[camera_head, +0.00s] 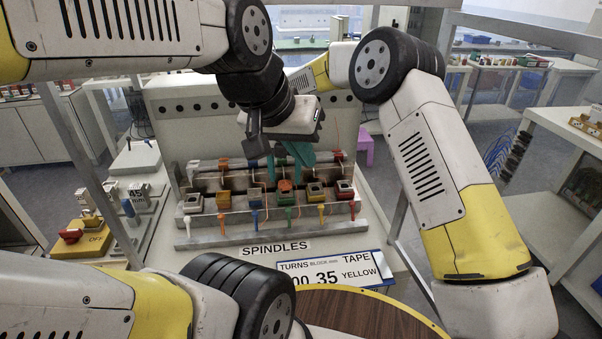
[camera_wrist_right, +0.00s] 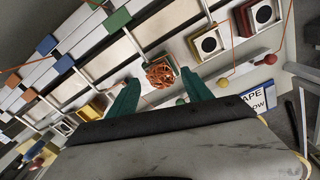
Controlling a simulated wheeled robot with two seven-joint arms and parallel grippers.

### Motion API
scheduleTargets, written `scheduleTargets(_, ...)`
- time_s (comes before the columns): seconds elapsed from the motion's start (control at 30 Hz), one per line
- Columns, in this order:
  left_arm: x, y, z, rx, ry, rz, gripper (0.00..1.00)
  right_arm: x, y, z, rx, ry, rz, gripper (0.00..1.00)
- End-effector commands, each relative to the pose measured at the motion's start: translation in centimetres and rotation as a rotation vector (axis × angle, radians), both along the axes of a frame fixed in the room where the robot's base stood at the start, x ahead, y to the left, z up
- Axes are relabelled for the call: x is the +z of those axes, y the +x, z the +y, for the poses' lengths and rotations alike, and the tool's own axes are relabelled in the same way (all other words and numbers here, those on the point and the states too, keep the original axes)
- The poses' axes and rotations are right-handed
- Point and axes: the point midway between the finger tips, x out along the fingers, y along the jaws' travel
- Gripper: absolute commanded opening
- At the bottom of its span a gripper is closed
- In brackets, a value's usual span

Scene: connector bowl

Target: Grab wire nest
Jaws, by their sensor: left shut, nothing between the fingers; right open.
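The wire nest (camera_wrist_right: 161,74) is a tangle of orange wire on a square spindle block, seen in the right wrist view. In the head view it is a small orange patch (camera_head: 285,186) on a block in the middle of the spindle rack (camera_head: 232,202). My right gripper (camera_wrist_right: 160,79) is open, its two teal fingers apart on either side of the nest. In the head view the right gripper (camera_head: 290,165) hangs over the rack from above. My left gripper (camera_head: 254,142) is dark, shut and empty, above the rack just left of the right one.
Other coloured spindle blocks and hanging tags line the rack on both sides. A card reading "SPINDLES" (camera_head: 276,249) and a sign with "35 YELLOW" (camera_head: 335,268) lie in front. A round brown wooden top (camera_head: 365,312) is nearest. Switch boxes (camera_head: 82,235) stand at left.

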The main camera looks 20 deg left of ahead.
Motion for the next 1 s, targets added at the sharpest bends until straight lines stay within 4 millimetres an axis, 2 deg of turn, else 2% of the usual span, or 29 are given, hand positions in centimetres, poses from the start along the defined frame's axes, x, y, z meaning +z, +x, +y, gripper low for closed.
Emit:
scheduleTargets(0.03,0.0,0.0,0.0,0.000,0.000,0.000,0.00,-1.0,0.0,-0.1,0.000,-0.003,0.003,0.58)
scheduleTargets(0.13,0.0,0.0,0.0,0.000,0.000,0.000,0.00,-2.1,0.0,0.0,0.000,-0.002,0.002,0.58)
scheduleTargets(0.37,0.0,0.0,0.0,0.000,0.000,0.000,0.00,-2.3,0.0,0.0,-0.001,-0.001,0.001,0.58)
scheduleTargets(0.67,0.0,0.0,0.0,0.000,0.000,0.000,0.00,-2.3,0.0,0.0,-0.001,0.000,0.001,0.01)
scheduleTargets(1.0,0.0,0.0,0.0,0.000,0.000,0.000,0.00,-2.1,0.0,0.0,-0.001,0.000,0.000,0.00)
